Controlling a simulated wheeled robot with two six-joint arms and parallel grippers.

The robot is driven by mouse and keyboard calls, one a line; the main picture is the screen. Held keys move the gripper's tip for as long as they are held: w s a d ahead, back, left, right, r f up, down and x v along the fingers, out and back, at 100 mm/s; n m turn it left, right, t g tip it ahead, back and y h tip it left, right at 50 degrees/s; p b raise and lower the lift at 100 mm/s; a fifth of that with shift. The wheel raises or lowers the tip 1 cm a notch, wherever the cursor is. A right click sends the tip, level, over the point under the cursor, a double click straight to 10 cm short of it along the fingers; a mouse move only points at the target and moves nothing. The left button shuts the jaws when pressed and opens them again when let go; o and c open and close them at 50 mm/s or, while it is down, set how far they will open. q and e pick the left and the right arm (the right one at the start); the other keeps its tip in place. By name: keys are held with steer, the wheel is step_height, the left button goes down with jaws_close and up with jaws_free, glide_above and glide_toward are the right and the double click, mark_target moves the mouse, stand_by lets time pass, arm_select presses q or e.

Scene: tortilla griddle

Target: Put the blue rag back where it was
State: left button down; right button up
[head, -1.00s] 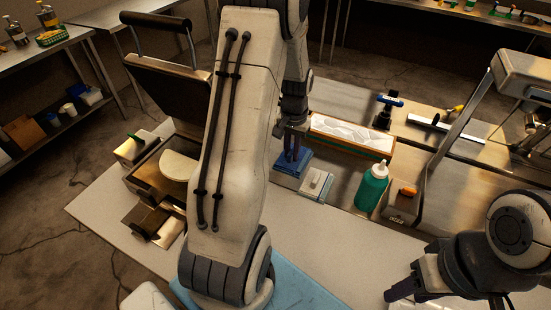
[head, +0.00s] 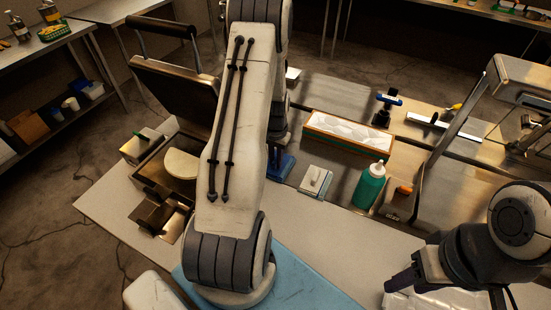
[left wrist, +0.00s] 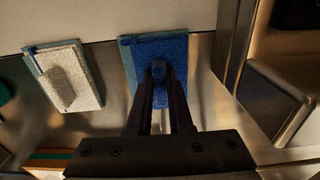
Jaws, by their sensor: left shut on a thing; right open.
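The blue rag (head: 284,165) is partly hidden behind my left arm in the head view, left of the white rag. In the left wrist view the blue rag (left wrist: 172,50) lies over a teal-edged pad or tray (left wrist: 127,65), with a raised fold between my fingers. My left gripper (left wrist: 160,72) is shut on this fold. I cannot tell whether the rag rests fully on the pad. In the head view my left gripper is mostly hidden by the arm. My right gripper (head: 400,284) is open and empty at the lower right.
A white rag (head: 315,180) on its own pad sits just right of the blue one. A green bottle (head: 370,186) and an orange-rimmed bin (head: 350,134) stand further right. The open griddle (head: 155,170) is on the left. The front counter (head: 330,225) has clear room.

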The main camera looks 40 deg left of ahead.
arm_select(q)
steer(key=shift+f, duration=0.15)
steer(key=c, duration=0.8)
jaws_free()
steer(key=shift+r, duration=0.45)
step_height(320, 180, up, 12)
steer(key=f+b, duration=0.1)
steer(key=b, duration=0.2)
steer(key=s+d+r+m, duration=0.1)
steer(key=d+r+m, duration=0.15)
steer(key=d, duration=0.75)
steer(key=s+d+r+m, duration=0.2)
steer(key=d+r, duration=0.2)
steer(key=d, duration=0.7)
steer(key=s+d+m, duration=0.1)
steer(key=s+d, duration=0.3)
steer(key=s, duration=0.2)
steer(key=s+d+r+m, duration=0.1)
steer(key=s+d+m, duration=0.1)
steer(key=s+d, duration=0.3)
steer(key=s+d+m+h, duration=0.1)
steer(key=s+d+m, duration=0.1)
steer(key=s+d, duration=0.2)
steer(key=shift+s+d+r+m, duration=0.1)
steer(key=shift+s+r+m, duration=0.05)
steer(key=shift+s, duration=0.55)
steer(key=shift+s+d+r+m, duration=0.1)
steer(key=shift+s, duration=0.6)
